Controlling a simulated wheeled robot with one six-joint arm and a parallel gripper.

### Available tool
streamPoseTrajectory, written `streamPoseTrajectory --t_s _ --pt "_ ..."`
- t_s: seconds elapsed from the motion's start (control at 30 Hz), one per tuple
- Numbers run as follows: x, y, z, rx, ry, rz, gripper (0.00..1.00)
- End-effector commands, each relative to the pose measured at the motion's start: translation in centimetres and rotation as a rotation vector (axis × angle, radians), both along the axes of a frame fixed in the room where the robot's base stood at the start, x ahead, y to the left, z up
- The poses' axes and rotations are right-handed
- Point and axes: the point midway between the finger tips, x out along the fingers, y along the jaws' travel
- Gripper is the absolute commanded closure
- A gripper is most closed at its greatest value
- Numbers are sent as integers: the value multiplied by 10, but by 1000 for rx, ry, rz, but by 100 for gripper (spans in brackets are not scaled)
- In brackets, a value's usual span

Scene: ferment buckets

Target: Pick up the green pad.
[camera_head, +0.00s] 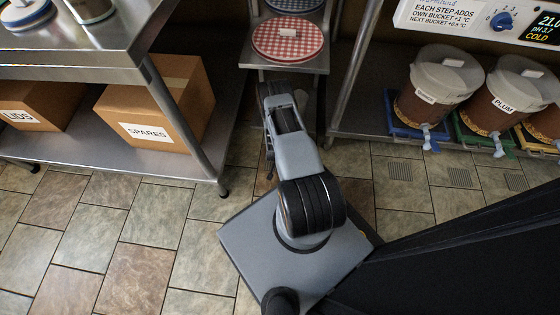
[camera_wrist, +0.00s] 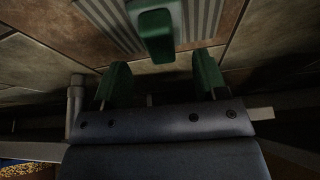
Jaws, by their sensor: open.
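In the wrist view my gripper (camera_wrist: 161,76) is open, with two dark green fingertips set well apart. A green block-like piece (camera_wrist: 156,36) with a paler green rim shows beyond and between them, over the tiled floor. I cannot tell whether it is the green pad or how far it is from the fingertips. No grip on it shows. In the head view a green tray or pad (camera_head: 468,141) shows under the PLUM bucket (camera_head: 495,103). My gripper is hidden in the head view behind my arm.
A blue tray (camera_head: 405,127) lies under the bucket to the left. Floor grates (camera_head: 400,170) lie before the low shelf. A shelf with checked round lids (camera_head: 288,40) stands beyond my arm. A steel table with cardboard boxes (camera_head: 158,117) is at left. Open floor lies at lower left.

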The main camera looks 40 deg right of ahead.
Motion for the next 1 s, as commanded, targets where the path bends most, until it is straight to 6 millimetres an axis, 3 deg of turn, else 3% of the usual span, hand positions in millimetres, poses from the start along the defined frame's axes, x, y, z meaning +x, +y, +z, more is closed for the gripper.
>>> streamPoseTrajectory --t_s 0.4,0.73,1.0 --pt "12 -14 -45 1 0 -1 34" --pt "14 -16 -47 0 1 1 34" --pt "14 -16 -47 0 1 1 58"
